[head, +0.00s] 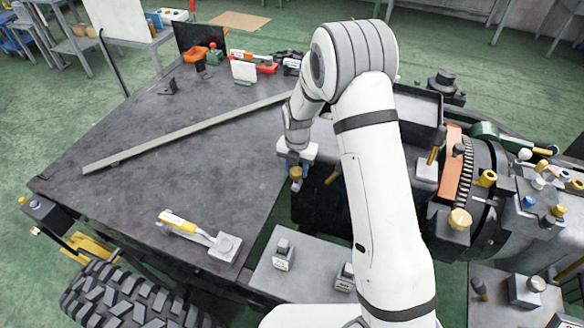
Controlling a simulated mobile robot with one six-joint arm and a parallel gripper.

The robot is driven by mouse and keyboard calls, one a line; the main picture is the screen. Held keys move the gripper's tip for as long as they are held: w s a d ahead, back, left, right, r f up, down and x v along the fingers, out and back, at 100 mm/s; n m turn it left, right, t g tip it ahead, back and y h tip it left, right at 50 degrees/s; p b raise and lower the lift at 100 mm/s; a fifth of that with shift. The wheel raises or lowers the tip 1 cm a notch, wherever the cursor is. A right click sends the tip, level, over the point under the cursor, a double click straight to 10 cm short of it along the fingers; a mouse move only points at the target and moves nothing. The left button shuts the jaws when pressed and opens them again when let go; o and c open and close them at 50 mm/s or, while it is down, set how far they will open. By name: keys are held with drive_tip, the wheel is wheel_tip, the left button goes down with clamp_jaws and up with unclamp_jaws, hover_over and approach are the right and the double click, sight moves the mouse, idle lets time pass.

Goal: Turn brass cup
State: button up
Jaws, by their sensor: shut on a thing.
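My gripper (296,167) points down at the left edge of the dark machinery, near the middle of the head view. It is shut on a small brass cup (296,174), of which only a little shows below the jaws. The rest of the cup and the jaw contact are hidden by my gripper.
A dark table (190,190) spreads to the left, with a long grey bar (185,132) lying across it. An orange plate (452,165) stands upright right of my arm. Much of the table is bare.

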drive_tip(key=shift+o, duration=0.6)
drive_tip(key=shift+a, duration=0.25)
drive_tip(key=shift+d, duration=0.1)
drive_tip(key=shift+c, duration=0.6)
drive_tip(key=shift+w+m+b, duration=0.15)
drive_tip(key=shift+m+b, duration=1)
drive_tip(key=shift+m, duration=0.05)
drive_tip(key=shift+r+m+b, duration=0.15)
drive_tip(key=shift+m+b, duration=0.8)
drive_tip(key=shift+m, duration=0.75)
drive_tip(key=shift+r, duration=0.1)
drive_tip(key=o, duration=0.9)
drive_tip(key=shift+o, duration=0.5)
